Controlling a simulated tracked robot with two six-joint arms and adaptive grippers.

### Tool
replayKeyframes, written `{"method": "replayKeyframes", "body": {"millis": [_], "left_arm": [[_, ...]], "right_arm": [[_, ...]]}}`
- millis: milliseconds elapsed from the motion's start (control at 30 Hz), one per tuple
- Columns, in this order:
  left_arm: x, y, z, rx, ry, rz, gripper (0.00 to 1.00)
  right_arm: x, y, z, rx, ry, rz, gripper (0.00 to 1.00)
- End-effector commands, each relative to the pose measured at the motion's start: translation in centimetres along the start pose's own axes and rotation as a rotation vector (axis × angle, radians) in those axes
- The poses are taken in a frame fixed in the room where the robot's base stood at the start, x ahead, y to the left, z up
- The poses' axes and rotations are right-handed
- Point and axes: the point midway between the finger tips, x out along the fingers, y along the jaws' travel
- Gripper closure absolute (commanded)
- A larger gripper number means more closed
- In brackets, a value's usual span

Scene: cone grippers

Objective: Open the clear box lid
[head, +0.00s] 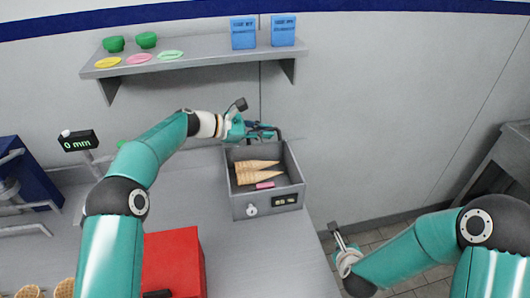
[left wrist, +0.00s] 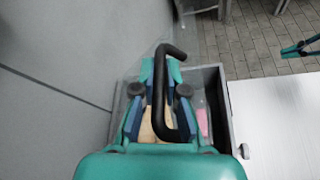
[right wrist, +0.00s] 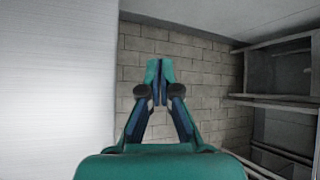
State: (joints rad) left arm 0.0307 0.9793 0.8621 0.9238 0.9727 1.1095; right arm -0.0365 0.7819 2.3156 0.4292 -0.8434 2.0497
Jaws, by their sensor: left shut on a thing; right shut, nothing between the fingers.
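The grey box (head: 262,210) stands at the right end of the worktop, with several cones (head: 252,177) and a pink item (head: 265,186) visible inside. My left gripper (head: 270,132) is at the back edge of the box, shut on a black bent handle (left wrist: 172,52). The clear lid is hard to make out; I cannot tell its exact angle. In the left wrist view the handle passes between the fingers, with the box (left wrist: 215,90) behind. My right gripper (head: 337,233) is shut and empty, off the worktop's right side; its closed fingers (right wrist: 159,75) show in the right wrist view.
A wall shelf (head: 200,62) above holds green items, coloured discs and two blue boxes (head: 244,33). A red box (head: 175,262) stands on the worktop at the front. A display reading 0 mm (head: 78,140) is at left. A grey rack (head: 505,165) stands far right.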

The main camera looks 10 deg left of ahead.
Motion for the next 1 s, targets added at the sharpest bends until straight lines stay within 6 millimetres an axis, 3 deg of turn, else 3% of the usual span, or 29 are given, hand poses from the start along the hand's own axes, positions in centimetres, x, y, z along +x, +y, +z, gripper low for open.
{"method": "replayKeyframes", "body": {"millis": [33,100,200,333,500,600,767,1000], "left_arm": [[0.1,-0.1,0.0,-0.001,-0.002,-0.001,1.00],[0.1,-0.1,0.0,-0.001,-0.002,-0.001,1.00],[0.1,-0.1,0.0,-0.001,-0.002,-0.001,1.00],[0.1,-0.1,0.0,-0.002,-0.001,-0.001,1.00],[0.1,-0.1,0.0,-0.002,-0.001,-0.001,1.00],[0.1,-0.1,0.0,-0.002,-0.001,-0.001,1.00],[0.0,-0.1,0.0,-0.001,-0.001,-0.001,1.00],[0.0,0.0,0.0,-0.001,-0.001,-0.001,1.00]], "right_arm": [[-0.9,0.7,4.7,0.044,-0.087,0.006,1.00],[-2.4,1.8,10.1,0.123,-0.187,0.029,1.00],[-5.1,3.6,16.5,0.221,-0.305,0.076,1.00],[-8.4,5.5,22.0,0.317,-0.407,0.139,1.00],[-10.6,6.8,25.3,0.379,-0.465,0.188,1.00],[-10.5,7.0,26.0,0.390,-0.473,0.196,1.00],[-8.7,7.2,26.9,0.392,-0.471,0.196,1.00],[-4.4,7.7,29.1,0.389,-0.471,0.195,1.00]]}}
